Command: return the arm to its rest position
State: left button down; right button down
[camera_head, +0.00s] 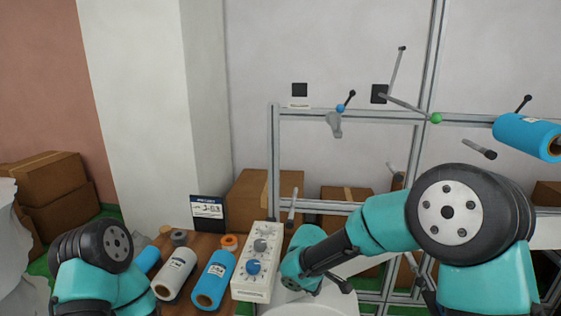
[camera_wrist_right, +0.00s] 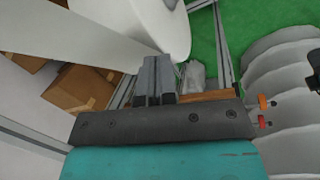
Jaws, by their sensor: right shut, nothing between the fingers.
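My right arm (camera_head: 385,225) comes in from the right in the head view and reaches across to the middle, its wrist (camera_head: 300,265) low beside the white knob panel. In the right wrist view my right gripper (camera_wrist_right: 157,72) has its two grey fingers together with nothing between them. A large white rounded thing (camera_wrist_right: 130,22) lies beyond the fingertips there; I cannot tell how far off. My left arm (camera_head: 95,260) shows at the lower left of the head view, bent, with its gripper out of the picture.
A white panel with knobs (camera_head: 257,262), a white roll (camera_head: 175,273) and a blue roll (camera_head: 213,279) are on the brown table (camera_head: 203,243). A metal frame (camera_head: 275,165) stands behind, with a blue roll (camera_head: 528,137) at right. Cardboard boxes (camera_head: 50,190) stand on the floor.

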jog(key=s+d+f+m+y, duration=0.2)
jog(key=s+d+f+m, duration=0.2)
jog(key=s+f, duration=0.3)
jog(key=s+d+f+m+y, duration=0.1)
jog(key=s+d+f+m, duration=0.3)
jog(key=s+f, duration=0.4)
jog(key=s+d+f+m+g+y, duration=0.1)
jog(key=s+d+f+m, duration=0.4)
jog(key=f, duration=0.7)
jog(key=shift+s+m+y, duration=0.5)
jog(key=shift+s+y, duration=0.3)
jog(key=shift+s, duration=0.45)
jog(key=shift+f, duration=0.1)
